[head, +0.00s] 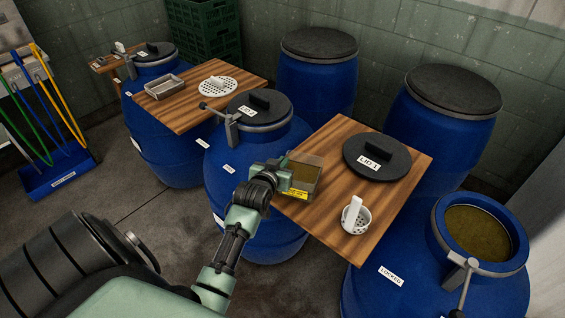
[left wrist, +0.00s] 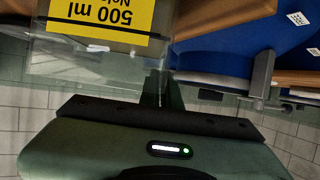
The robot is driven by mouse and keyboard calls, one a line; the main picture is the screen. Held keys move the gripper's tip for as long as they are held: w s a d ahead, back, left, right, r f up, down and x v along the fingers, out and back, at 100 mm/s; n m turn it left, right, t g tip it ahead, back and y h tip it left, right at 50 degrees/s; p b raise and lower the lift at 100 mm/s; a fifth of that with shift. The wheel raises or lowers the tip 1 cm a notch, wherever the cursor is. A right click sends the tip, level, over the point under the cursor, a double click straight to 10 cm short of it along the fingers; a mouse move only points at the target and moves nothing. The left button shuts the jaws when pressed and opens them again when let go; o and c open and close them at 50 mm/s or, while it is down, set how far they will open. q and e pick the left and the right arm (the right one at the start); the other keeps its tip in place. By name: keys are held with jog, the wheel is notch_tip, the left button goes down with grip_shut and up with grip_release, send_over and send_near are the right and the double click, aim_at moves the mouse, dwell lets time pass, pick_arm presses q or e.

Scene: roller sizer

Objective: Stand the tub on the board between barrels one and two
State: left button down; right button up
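The tub (head: 304,174) is a small clear box with brownish contents and a yellow label; the left wrist view shows its "500 ml" label (left wrist: 100,14) close up. My left gripper (head: 282,180) is shut on the tub's near side. The tub overlaps the left end of the board (head: 330,215); I cannot tell whether it touches the wood. The board spans from barrel two (head: 225,160), closed with a clamped lid, to open barrel one (head: 385,290), which holds brown liquid. My right gripper is not in view.
On the board lie the black lid marked LID 1 (head: 378,157) and a white perforated cup (head: 356,218). Bare wood shows left of them. Another board (head: 180,112) carries a grey tray and a white strainer disc. Lidded barrels (head: 318,80) stand behind.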

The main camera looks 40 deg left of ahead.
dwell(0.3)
pick_arm(q)
jog(key=c, duration=1.6)
grip_release()
jog(key=shift+f, duration=0.1)
jog(key=shift+c, duration=0.2)
jog(key=b+v, duration=0.1)
jog(key=v, duration=1.1)
